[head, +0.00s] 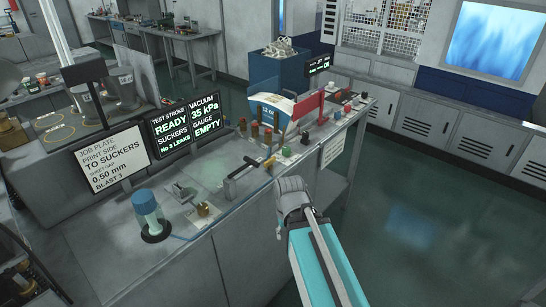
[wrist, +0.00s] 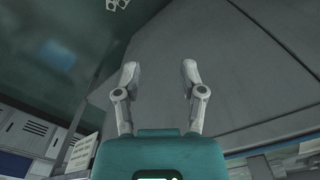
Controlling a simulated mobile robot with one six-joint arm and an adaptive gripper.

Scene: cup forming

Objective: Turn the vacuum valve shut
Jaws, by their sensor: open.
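My gripper (head: 291,190) is in front of the near edge of the grey bench (head: 225,225) in the head view. In the wrist view my gripper (wrist: 160,75) has its two fingers spread apart with nothing between them. A black bar handle with a yellow end (head: 269,162) lies on the bench just left of and beyond my gripper. A small brass fitting (head: 203,209) sits on a plate further left. I cannot tell which fitting is the vacuum valve. The black display (head: 186,122) reads vacuum 35 kPa, test stroke ready, suckers no 3 leaks, gauge empty.
A blue cylinder (head: 147,208) stands on the bench's left part. A white job plate sign (head: 113,160) stands behind it. Several coloured knobs and a red panel (head: 308,108) crowd the right end. Open green floor (head: 420,220) lies right of the bench.

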